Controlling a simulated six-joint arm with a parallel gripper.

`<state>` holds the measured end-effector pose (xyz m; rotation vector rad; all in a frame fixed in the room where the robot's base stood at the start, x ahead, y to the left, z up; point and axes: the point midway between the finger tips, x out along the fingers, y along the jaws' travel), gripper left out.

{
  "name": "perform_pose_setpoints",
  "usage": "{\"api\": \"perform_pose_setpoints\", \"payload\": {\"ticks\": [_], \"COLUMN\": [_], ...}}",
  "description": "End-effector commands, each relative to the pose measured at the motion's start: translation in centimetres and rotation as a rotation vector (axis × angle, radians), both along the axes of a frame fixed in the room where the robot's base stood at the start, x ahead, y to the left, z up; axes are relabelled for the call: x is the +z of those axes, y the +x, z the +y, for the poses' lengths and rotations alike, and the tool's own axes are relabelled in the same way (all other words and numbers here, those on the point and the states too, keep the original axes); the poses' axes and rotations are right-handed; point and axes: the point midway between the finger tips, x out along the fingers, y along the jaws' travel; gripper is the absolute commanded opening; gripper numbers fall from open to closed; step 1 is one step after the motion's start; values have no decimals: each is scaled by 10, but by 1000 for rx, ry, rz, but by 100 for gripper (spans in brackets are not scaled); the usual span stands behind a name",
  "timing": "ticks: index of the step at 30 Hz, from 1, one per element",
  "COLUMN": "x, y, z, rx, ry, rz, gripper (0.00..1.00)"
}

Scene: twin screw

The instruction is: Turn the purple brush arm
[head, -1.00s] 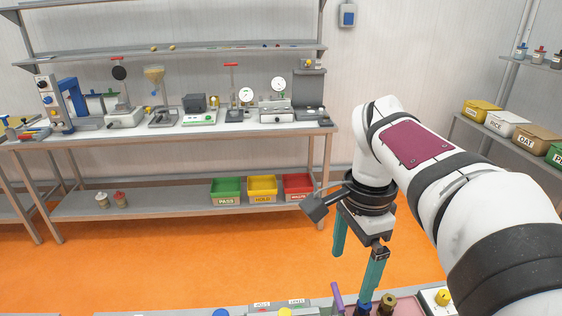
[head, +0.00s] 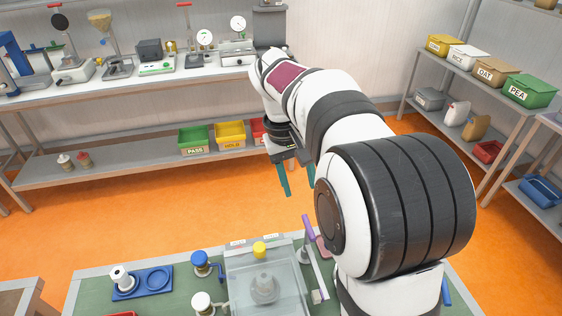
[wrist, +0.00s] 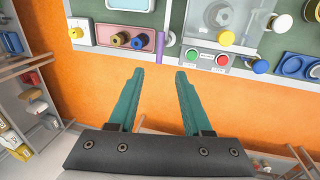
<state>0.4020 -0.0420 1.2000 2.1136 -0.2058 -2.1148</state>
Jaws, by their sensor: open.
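The purple brush arm (head: 308,228) is a slim bar at the far edge of the green-topped bench, just right of the clear box. It also shows in the wrist view as a purple bar (wrist: 160,45), ahead of the fingertips. My gripper (head: 298,188) has two teal fingers hanging over the orange floor, beyond the bench edge. In the wrist view my gripper (wrist: 159,74) is open with nothing between its fingers. It is apart from the purple bar. My arm hides the bench to the right in the head view.
A clear box (head: 265,285) with a yellow knob (head: 260,249) stands beside the brush arm. A blue valve (head: 203,263) stands on the bench. Orange floor (head: 150,225) is open.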

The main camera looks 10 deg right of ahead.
Motion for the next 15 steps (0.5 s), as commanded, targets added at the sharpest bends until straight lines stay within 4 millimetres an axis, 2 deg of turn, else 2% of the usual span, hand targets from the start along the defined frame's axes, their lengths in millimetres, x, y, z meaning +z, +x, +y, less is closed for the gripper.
{"api": "perform_pose_setpoints", "payload": {"ticks": [9, 15], "x": [-90, -129], "y": [-2, -2], "z": [-18, -25], "rx": [-4, -4], "ry": [2, 3], "rz": [4, 0], "gripper": [49, 49]}}
